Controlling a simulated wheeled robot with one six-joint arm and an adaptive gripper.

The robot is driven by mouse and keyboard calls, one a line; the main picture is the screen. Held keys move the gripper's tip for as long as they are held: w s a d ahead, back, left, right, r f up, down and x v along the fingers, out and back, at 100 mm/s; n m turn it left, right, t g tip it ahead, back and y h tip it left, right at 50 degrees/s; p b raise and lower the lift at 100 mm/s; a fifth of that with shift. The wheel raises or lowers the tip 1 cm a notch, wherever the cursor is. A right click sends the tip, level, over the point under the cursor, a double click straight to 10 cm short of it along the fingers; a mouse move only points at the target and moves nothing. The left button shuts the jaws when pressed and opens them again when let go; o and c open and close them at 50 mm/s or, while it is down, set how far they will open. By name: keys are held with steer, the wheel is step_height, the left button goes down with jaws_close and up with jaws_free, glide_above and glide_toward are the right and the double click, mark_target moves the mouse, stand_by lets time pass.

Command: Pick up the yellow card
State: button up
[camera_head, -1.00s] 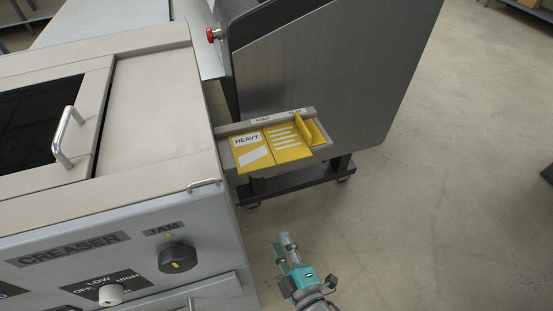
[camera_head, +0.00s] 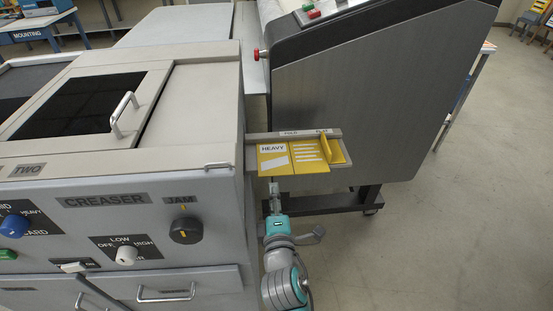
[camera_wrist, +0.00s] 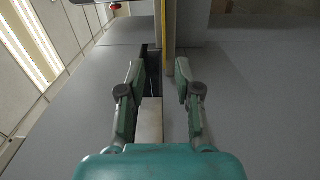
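A flat yellow card marked HEAVY (camera_head: 274,160) lies on a small grey shelf (camera_head: 262,139) at the side of the creaser. A yellow panel with white lines (camera_head: 308,157) lies beside it, and a yellow upright piece (camera_head: 325,148) stands at its right. My gripper (camera_head: 274,190) is just below the front of the shelf, under the HEAVY card. In the wrist view my gripper (camera_wrist: 159,70) is open, its fingers apart with nothing clearly held. A thin yellow edge (camera_wrist: 166,32) runs along a grey strip ahead of the fingers. The card's face is hidden there.
The creaser (camera_head: 120,230) with knobs and drawer handles stands close to the left of my arm. A grey slanted machine (camera_head: 370,110) rises behind the shelf, on a dark wheeled base (camera_head: 325,203). A red button (camera_head: 262,54) juts out above. The floor (camera_head: 460,230) at right is clear.

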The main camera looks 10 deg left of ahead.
glide_toward(274, 158)
steer(key=shift+w+a+f, duration=0.1)
steer(key=shift+w+a, duration=0.75)
steer(key=shift+w, duration=0.2)
jaws_close()
